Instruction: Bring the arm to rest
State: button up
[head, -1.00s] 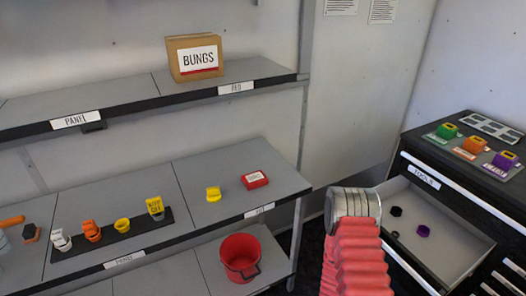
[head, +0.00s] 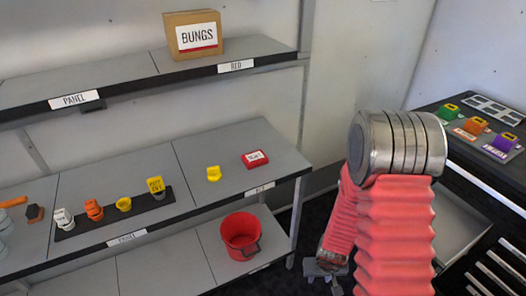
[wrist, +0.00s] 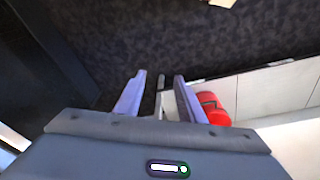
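My arm (head: 395,215), with its red ribbed sleeve and a round metal joint, stands folded at the right of the head view. Its far section hangs down behind the near one. My gripper (head: 327,270) shows small and partly hidden at the low end, over the dark floor. In the wrist view my gripper (wrist: 157,95) points over the floor, its two fingers apart. I see nothing held between them.
A red bucket (head: 241,237) stands on the lowest shelf, left of my gripper. Shelves (head: 225,207) hold coloured caps and a bungs box (head: 195,35). A drawer cabinet (head: 490,195) with an open drawer stands right, partly behind my arm.

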jog(key=s+a+r+t, duration=0.1)
jog(key=s+r, duration=0.3)
jog(key=r, duration=1)
jog(key=s+a+r+t, duration=0.1)
jog(key=s+r, duration=0.3)
jog(key=r, duration=1)
jog(key=s+a+r+t, duration=0.1)
jog(key=s+r, duration=0.3)
jog(key=r, duration=1)
jog(key=shift+s, duration=0.4)
jog(key=shift+a, duration=0.1)
jog(key=shift+c, duration=0.5)
